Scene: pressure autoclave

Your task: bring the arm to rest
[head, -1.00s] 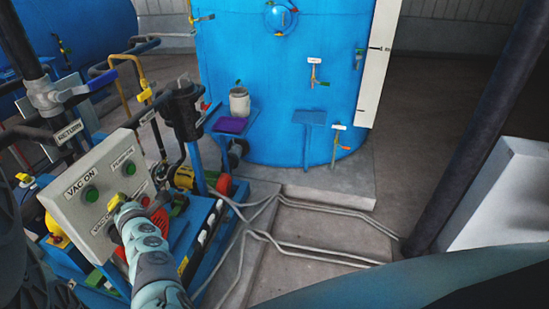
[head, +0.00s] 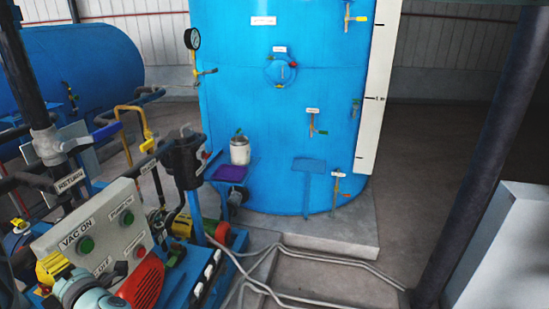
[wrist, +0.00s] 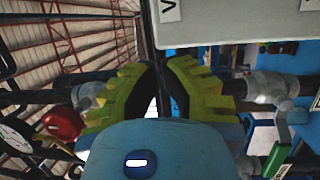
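My gripper (wrist: 158,88) shows in the wrist view as two yellow-green fingers with dark inner faces. The fingers stand apart with a gap between them, and nothing is held there. In the head view my teal arm (head: 88,292) is at the lower left, in front of the grey control panel (head: 100,247). The panel also shows at the top of the wrist view (wrist: 235,25), beyond the fingers.
The blue autoclave (head: 290,130) stands at centre back. A red motor cover (head: 142,282) and pipes are close to my arm. A dark post (head: 490,160) and a white box (head: 505,250) stand at right. Hoses (head: 330,258) lie on otherwise fairly open floor.

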